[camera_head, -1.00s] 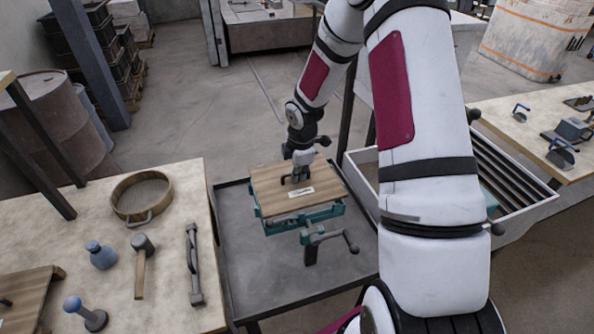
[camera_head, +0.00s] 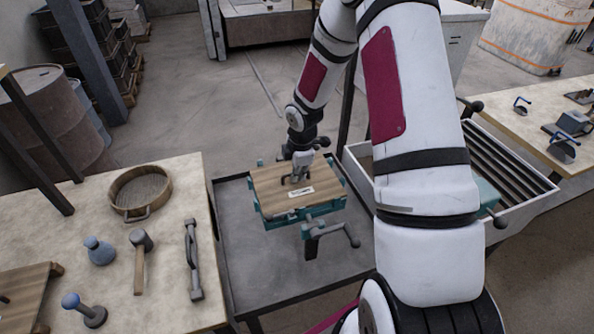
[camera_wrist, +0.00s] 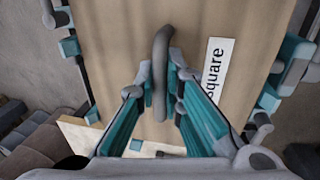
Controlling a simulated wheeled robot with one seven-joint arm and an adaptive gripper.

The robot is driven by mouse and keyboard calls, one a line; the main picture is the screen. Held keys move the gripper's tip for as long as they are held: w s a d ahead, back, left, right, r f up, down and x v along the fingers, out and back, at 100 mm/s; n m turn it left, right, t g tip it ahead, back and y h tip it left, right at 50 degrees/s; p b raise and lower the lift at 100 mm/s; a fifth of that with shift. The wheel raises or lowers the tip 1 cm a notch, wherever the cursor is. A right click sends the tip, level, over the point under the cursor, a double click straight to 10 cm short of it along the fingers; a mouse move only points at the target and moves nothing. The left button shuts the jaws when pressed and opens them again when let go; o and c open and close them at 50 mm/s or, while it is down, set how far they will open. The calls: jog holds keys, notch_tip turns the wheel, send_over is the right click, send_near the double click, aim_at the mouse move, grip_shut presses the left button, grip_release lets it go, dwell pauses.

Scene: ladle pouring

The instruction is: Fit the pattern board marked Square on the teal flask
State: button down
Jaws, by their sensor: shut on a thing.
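The wooden pattern board (camera_head: 268,182) has a white label; in the wrist view the label (camera_wrist: 216,70) reads "square". The board lies flat on top of the teal flask (camera_head: 285,222), whose teal sides and lugs show around the board's edges. In the wrist view, teal flask parts (camera_wrist: 290,62) show to the board's right and left. My gripper (camera_head: 298,178) is above the board. In the wrist view my gripper (camera_wrist: 163,90) is shut on the board's grey handle (camera_wrist: 162,48). I cannot tell whether the board is fully seated.
The flask sits over a dark metal tray table (camera_head: 240,270), with a clamp handle (camera_head: 335,230) at its front. A left bench (camera_head: 170,270) holds a sieve (camera_head: 120,205), a mallet (camera_head: 139,262) and other hand tools. A white bin (camera_head: 520,208) stands right.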

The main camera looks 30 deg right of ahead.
jog(key=shift+f, duration=0.2)
dwell(0.3)
jog(key=c, duration=1.1)
grip_release()
jog(key=shift+o, duration=0.2)
jog(key=shift+r+p, duration=1)
jog(key=shift+r, duration=2)
